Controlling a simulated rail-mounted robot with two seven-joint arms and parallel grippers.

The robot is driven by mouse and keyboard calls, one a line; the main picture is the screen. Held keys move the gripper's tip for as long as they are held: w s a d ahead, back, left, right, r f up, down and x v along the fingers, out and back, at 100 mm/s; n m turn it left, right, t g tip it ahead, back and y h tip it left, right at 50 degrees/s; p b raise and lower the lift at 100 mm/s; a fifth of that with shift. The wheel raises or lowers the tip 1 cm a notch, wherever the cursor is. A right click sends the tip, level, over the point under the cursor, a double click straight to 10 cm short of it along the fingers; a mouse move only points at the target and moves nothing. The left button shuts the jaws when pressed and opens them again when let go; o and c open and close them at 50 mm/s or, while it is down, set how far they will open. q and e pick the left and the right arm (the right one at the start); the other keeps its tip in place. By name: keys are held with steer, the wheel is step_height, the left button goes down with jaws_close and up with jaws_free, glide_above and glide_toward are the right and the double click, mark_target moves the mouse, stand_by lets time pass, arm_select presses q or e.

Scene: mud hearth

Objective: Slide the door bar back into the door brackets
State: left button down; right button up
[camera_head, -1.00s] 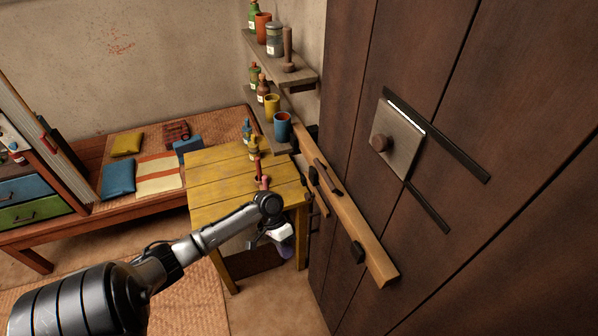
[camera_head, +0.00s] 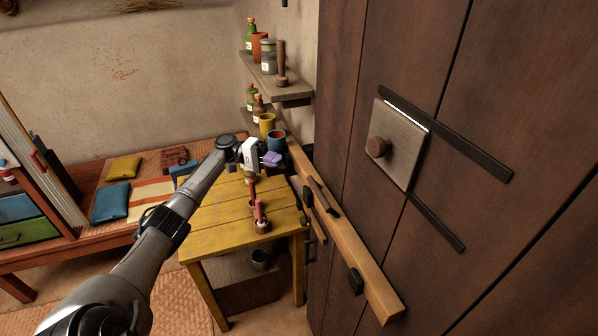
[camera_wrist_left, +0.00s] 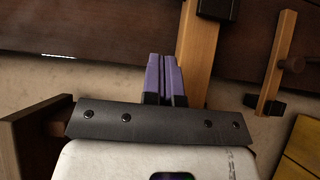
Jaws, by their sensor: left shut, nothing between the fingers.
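The door bar (camera_head: 373,285) is a long pale wooden beam lying slantwise along the dark plank door (camera_head: 345,100). My left gripper (camera_head: 272,159), with purple fingers, is shut and empty near the bar's far end, above the yellow table. In the left wrist view the closed fingers (camera_wrist_left: 164,77) point toward the door, just left of the bar (camera_wrist_left: 198,55). A dark bracket (camera_wrist_left: 217,8) shows there. My right gripper is out of view.
Wall shelves (camera_head: 290,93) with bottles, jars and cups stand close beyond my gripper. A square wooden panel with a knob (camera_head: 400,140) sits on the door. A low bench (camera_head: 95,230) is at left.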

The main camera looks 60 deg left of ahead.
arm_select(q)
steer(key=w+d+p, duration=0.3)
steer(key=d, duration=0.6)
steer(key=shift+p, duration=0.3)
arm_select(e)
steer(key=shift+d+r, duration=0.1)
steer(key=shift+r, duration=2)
arm_select(q)
steer(key=shift+w, duration=0.1)
